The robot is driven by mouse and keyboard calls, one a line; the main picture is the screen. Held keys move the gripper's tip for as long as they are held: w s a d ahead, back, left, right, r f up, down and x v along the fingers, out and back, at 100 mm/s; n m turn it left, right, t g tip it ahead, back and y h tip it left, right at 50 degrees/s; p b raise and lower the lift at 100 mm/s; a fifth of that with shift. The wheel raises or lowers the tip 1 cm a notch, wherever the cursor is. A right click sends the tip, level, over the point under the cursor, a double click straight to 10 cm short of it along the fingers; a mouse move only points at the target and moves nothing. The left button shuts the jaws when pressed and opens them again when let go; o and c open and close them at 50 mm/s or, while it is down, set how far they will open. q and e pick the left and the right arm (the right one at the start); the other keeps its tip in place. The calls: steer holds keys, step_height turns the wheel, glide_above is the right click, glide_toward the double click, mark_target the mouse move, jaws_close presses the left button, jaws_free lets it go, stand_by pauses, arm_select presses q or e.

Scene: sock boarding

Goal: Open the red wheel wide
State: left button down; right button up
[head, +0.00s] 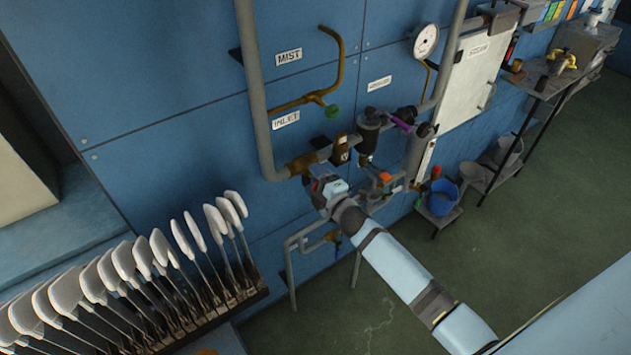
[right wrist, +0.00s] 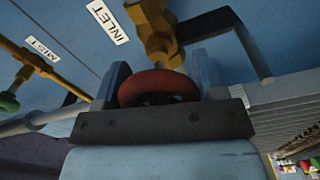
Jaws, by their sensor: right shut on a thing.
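The red wheel (right wrist: 158,86) sits on a brass valve (right wrist: 158,35) below the INLET label (right wrist: 107,20) in the right wrist view. My right gripper (right wrist: 162,76) has a finger on each side of the wheel and is shut on it. The gripper hides part of the wheel's near side. In the head view my right gripper (head: 318,186) is at the pipework just below the brass fitting under the INLET label (head: 286,120). The wheel is mostly hidden there. My left gripper is not in view.
A green wheel (head: 332,111) is on the MIST pipe above. A purple lever (head: 402,124) and a gauge (head: 426,40) are to the right. A rack of white sock boards (head: 112,268) stands at the lower left. A blue bucket (head: 443,196) is on a low shelf.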

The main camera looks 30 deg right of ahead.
stand_by(0.4)
steer(key=o, duration=0.9)
steer(key=s, duration=0.4)
steer(key=s+d+b, duration=0.1)
steer(key=s, duration=0.4)
steer(key=s+d+b, duration=0.1)
steer(key=s, duration=0.3)
steer(key=shift+s, duration=0.4)
steer(key=s+a+f+m+g+p, duration=0.1)
steer(key=s+a+f+m+g, duration=0.1)
steer(key=s+a+f+m, duration=0.1)
steer(key=s+a+f+m+g+p, duration=0.1)
steer(key=s+a+f+m+g, duration=0.1)
steer(key=s+m, duration=0.4)
steer(key=s+a+f+m+g, duration=0.2)
steer(key=s+a+f+m, duration=0.2)
steer(key=s+a+m, duration=0.1)
steer(key=shift+s+a+f+g+y+p, duration=0.15)
steer(key=shift+s+a+f+g+p, duration=0.1)
steer(key=shift+s, duration=0.35)
steer(key=shift+s+a+f+g+y+p, duration=0.15)
steer(key=shift+s+a, duration=0.1)
steer(key=shift+s, duration=0.35)
